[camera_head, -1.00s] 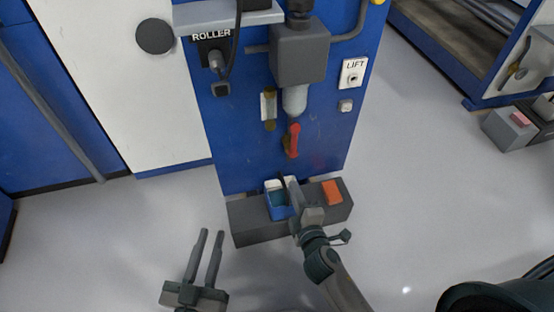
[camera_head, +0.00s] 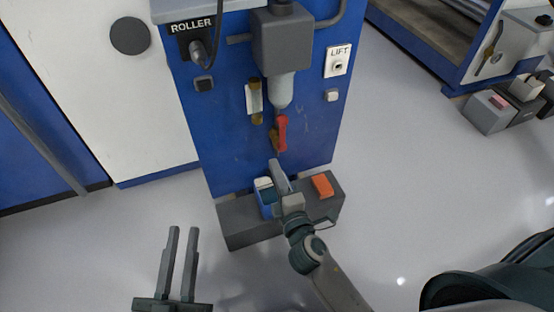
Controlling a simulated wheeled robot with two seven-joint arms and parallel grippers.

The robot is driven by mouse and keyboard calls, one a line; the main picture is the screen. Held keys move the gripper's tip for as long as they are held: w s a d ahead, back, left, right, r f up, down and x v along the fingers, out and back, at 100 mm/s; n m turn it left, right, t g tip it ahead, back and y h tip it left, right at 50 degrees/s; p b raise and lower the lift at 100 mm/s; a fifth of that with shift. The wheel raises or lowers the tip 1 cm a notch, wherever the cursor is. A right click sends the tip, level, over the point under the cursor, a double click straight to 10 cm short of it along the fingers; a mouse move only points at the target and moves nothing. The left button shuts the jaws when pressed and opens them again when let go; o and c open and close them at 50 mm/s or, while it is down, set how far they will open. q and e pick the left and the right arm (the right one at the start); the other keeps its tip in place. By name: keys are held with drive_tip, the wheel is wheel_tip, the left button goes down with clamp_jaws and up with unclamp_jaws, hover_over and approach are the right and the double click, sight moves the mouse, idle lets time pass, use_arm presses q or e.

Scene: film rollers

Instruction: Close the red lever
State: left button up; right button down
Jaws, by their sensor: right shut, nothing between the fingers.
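The red lever (camera_head: 282,132) hangs on the blue panel (camera_head: 225,130), below a grey box with a pale cylinder (camera_head: 281,92). It points roughly straight down along a brass-coloured fitting. My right gripper (camera_head: 276,166) is shut and empty, just below the lever and in front of the lower panel. A small gap seems to show between its tips and the lever, though the depth is hard to judge. My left gripper (camera_head: 181,232) is open and empty at the lower left, over the floor and away from the panel.
A dark grey box (camera_head: 240,225) stands at the panel's foot with a blue-and-white container (camera_head: 264,197) and an orange block (camera_head: 322,185) on it. A LIFT switch (camera_head: 338,63) is right of the lever. Grey boxes (camera_head: 488,112) stand at the right. The floor between is clear.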

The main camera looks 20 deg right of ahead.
sight(279, 139)
use_arm(q)
drive_tip(key=shift+s+r+t, duration=0.3)
drive_tip(key=shift+r+t, duration=0.2)
drive_tip(key=shift+r, duration=0.25)
use_arm(e)
drive_tip(key=w+d, duration=0.4)
drive_tip(key=w, duration=0.6)
drive_tip(key=shift+w, duration=0.15)
use_arm(q)
drive_tip(key=shift+f, duration=0.1)
use_arm(e)
drive_tip(key=shift+d, duration=0.1)
